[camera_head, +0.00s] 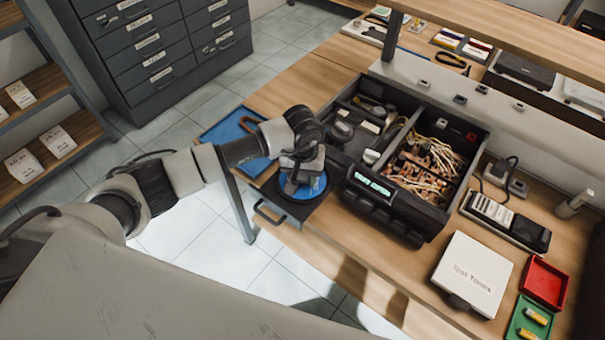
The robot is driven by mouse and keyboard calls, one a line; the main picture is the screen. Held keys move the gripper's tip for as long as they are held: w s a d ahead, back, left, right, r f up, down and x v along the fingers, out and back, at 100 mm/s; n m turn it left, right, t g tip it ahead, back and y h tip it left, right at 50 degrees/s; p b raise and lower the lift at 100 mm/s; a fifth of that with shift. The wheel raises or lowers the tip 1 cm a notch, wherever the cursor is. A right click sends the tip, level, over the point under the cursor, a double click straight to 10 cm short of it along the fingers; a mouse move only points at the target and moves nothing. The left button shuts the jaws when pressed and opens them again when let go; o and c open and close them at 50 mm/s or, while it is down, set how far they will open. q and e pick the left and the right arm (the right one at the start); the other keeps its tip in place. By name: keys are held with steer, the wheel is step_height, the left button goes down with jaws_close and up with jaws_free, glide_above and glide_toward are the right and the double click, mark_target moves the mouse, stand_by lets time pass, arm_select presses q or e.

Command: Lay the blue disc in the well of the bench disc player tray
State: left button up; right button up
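The blue disc (315,188) shows below my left gripper (291,186), over the dark tray (292,208) that sticks out at the left of the disc player (395,208). The player is black with a lit teal display. My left gripper points down at the disc and hides part of it and most of the tray's well. I cannot tell whether the fingers grip the disc, or whether the disc rests flat in the well or is just above it. My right gripper is not in view.
An open dark box (447,133) of cables and tools stands behind the player. A blue mat or tray (232,133) lies to the left. A white "Test Tones" case (472,272), a red tray (544,282) and a green tray (529,318) lie at right. Bare wood shows in front of the player.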

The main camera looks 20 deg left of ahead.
arm_select(q)
steer(key=o, duration=0.3)
steer(key=shift+r, duration=0.1)
step_height(320, 180, up, 11)
steer(key=b, duration=0.2)
steer(key=shift+f+b, duration=0.2)
steer(key=shift+b, duration=0.15)
step_height(320, 180, up, 7)
steer(key=p, duration=0.2)
stand_by(0.5)
stand_by(0.7)
